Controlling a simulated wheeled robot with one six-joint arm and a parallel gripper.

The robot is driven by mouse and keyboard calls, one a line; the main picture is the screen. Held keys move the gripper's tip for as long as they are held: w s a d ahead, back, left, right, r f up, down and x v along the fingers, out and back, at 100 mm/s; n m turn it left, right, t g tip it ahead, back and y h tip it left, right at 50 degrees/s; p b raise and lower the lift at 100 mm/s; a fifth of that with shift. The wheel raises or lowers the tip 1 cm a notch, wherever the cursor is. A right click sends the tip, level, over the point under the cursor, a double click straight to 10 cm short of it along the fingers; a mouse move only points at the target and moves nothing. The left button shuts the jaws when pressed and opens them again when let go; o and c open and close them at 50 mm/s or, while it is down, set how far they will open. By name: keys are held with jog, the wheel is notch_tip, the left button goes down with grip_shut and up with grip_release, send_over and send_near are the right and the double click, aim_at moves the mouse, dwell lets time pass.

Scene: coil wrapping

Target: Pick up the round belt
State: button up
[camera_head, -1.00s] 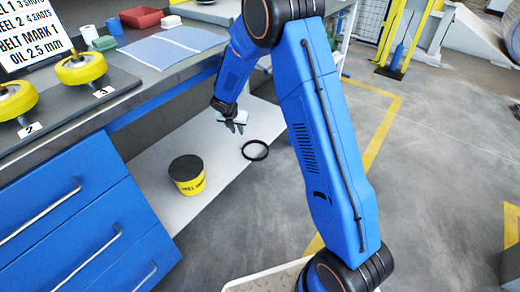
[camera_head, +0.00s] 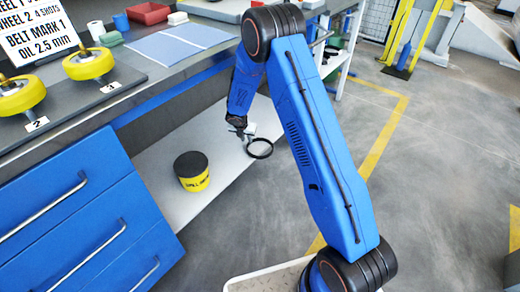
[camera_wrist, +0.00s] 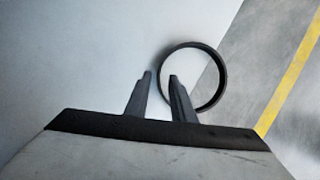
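The round belt, a thin black ring (camera_head: 262,158), lies on the white lower shelf near its outer edge. In the wrist view the ring (camera_wrist: 225,78) shows to the right of centre, partly past the shelf's edge. My gripper (camera_head: 243,136) is just left of the belt, pointing down. In the wrist view its two fingers (camera_wrist: 160,76) are apart with nothing held between them. The ring's left side appears in the gap between the fingertips, with the right finger overlapping the ring's inside. I cannot tell whether they touch.
A black and yellow tin (camera_head: 192,172) stands on the shelf (camera_head: 170,205) left of the belt. The bench (camera_head: 150,85) above carries yellow wheels (camera_head: 88,64) and a sign (camera_head: 35,35). Blue drawers (camera_head: 70,220) stand at left. Open floor lies right of the shelf.

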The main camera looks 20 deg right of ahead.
jog(key=shift+x, duration=2.6)
grip_shut()
